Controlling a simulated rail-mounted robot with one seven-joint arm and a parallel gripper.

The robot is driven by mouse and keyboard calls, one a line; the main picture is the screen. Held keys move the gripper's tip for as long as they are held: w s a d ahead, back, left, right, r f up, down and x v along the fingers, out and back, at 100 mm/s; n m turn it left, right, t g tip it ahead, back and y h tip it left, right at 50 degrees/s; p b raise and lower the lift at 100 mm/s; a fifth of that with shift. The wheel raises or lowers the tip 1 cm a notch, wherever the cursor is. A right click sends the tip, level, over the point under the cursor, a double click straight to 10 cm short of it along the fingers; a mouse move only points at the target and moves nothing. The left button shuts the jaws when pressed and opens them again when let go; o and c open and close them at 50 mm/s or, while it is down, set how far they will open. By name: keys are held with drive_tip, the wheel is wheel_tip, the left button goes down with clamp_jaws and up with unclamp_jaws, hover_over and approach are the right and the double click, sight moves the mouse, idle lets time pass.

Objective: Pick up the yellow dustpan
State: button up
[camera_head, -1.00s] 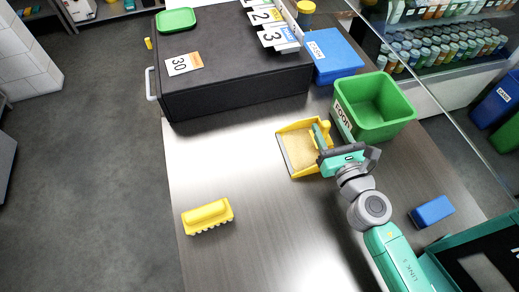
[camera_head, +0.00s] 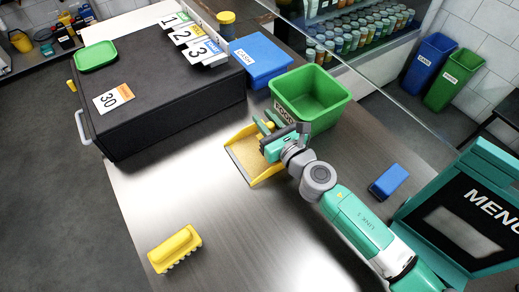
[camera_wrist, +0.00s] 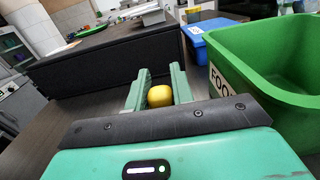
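The yellow dustpan (camera_head: 246,160) lies on the counter in the head view, its open side facing left. My arm covers part of its right side. My gripper (camera_head: 266,125) is at its handle, with the two green fingers on either side of the handle end. In the wrist view, the rounded yellow handle end (camera_wrist: 160,96) shows between the fingertips of my gripper (camera_wrist: 160,84). The fingers are a handle's width apart. I cannot tell whether they press on it. The dustpan looks to rest on the counter.
A green bin (camera_head: 336,108) stands close right of the dustpan, with a blue box (camera_head: 262,58) behind it. A black case (camera_head: 160,105) is at the back left. A yellow brush (camera_head: 175,249) and a blue block (camera_head: 389,181) lie apart. The front middle counter is clear.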

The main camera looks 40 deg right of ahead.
clamp_jaws()
wheel_tip(320, 180, up, 10)
drive_tip(key=p, duration=0.4)
